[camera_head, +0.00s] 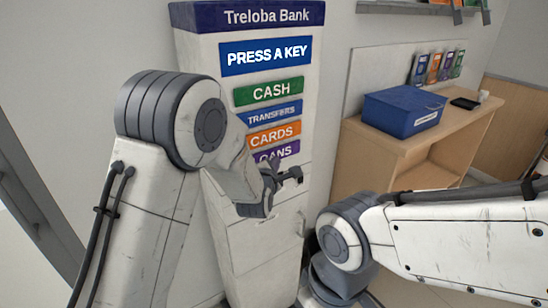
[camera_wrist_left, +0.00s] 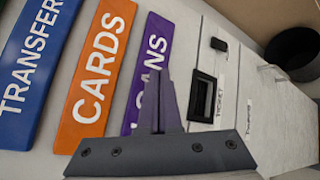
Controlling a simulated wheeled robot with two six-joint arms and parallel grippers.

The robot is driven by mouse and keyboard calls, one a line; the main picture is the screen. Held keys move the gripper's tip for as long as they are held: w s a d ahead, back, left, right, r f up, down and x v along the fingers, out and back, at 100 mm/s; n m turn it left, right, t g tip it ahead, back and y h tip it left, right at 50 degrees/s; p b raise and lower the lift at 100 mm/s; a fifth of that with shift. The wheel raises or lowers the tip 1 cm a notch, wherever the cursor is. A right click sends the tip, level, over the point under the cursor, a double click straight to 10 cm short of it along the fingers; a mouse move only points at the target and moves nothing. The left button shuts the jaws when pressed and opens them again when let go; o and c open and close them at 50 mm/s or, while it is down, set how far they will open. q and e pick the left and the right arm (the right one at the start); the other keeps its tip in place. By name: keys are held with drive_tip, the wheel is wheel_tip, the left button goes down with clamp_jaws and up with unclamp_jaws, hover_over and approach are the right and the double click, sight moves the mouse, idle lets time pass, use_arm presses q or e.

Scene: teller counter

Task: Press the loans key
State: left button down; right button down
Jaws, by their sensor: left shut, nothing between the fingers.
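The loans key (camera_head: 288,150) is a purple bar, lowest in the column of keys on the kiosk (camera_head: 200,60). In the head view my left gripper (camera_head: 276,166) is in front of its lower part and hides some of its lettering. The fingers are closed together, empty, and overlap the key's face. I cannot tell whether they touch it. My right arm shows, but its gripper does not.
Above the loans key are the orange cards key (camera_head: 274,134), blue transfers key (camera_head: 274,113) and green cash key (camera_head: 268,91). A black ticket slot (camera_wrist_left: 204,92) is beside the loans key in the wrist view. A wooden desk (camera_head: 385,140) with a blue box (camera_head: 400,110) stands right.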

use_arm(q)
drive_tip(key=shift+w+a+b, duration=0.3)
drive_tip(key=shift+w, duration=0.1)
idle(0.6)
drive_tip(key=shift+s+d, duration=0.1)
drive_tip(key=shift+s+d+b, duration=0.45)
drive_tip(key=shift+s, duration=0.2)
drive_tip(key=s+d, duration=0.1)
drive_tip(key=s, duration=0.1)
drive_tip(key=s+d+b, duration=0.1)
drive_tip(key=s+d, duration=0.1)
idle(0.6)
idle(0.4)
